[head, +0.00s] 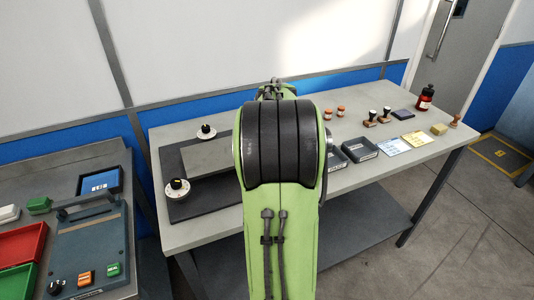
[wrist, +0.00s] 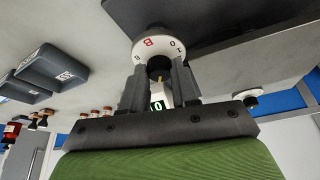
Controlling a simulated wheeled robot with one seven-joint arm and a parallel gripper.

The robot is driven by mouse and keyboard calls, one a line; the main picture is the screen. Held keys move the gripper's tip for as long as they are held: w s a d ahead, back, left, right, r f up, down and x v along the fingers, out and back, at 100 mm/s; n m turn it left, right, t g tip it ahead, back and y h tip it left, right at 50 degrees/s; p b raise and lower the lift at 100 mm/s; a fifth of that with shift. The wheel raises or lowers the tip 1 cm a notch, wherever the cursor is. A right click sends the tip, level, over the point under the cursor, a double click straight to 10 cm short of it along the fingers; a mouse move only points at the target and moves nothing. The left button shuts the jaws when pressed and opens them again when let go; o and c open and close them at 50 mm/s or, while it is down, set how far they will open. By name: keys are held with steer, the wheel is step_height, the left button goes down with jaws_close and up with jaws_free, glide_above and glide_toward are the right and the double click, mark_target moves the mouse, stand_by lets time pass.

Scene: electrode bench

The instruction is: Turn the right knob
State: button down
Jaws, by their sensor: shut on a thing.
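In the wrist view my gripper (wrist: 159,72) has its two fingers on either side of a black knob (wrist: 158,63) with a yellow pointer line, and is shut on it. A small green display reading "0" (wrist: 157,104) shows between the fingers. In the head view my own arm hides the gripper and this knob. Two other black knobs on white dials stand left of the arm, one in front (head: 179,184) and one farther back (head: 206,131).
The dark board (head: 205,207) lies on the grey bench (head: 200,236). Right of my arm are dark trays (head: 360,149), stamps (head: 370,118), note cards (head: 417,138) and a red bottle (head: 425,98). A second bench with a console (head: 88,245) and coloured trays stands at the left.

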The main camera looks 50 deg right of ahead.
steer(key=c, duration=0.8)
jaws_free()
steer(key=shift+c, duration=0.2)
steer(key=shift+r, duration=0.1)
steer(key=p+v, duration=0.5)
steer(key=v, duration=1)
steer(key=shift+s+r, duration=0.2)
steer(key=shift+r, duration=0.05)
steer(key=shift+a, duration=0.1)
steer(key=w+a+r+n+t+y+p, duration=0.1)
steer(key=w+a+r+n+t+p, duration=0.15)
steer(key=a, duration=1.05)
steer(key=s+a+n+y+p, duration=0.1)
steer(key=s+a+n+p, duration=0.1)
steer(key=s+a, duration=0.3)
steer(key=s+a+n+y+p, duration=0.1)
steer(key=s+a+n, duration=0.3)
steer(key=a, duration=0.8)
steer(key=shift+s+f+n+p, duration=0.35)
steer(key=shift+s+p, duration=0.1)
steer(key=shift+s, duration=0.05)
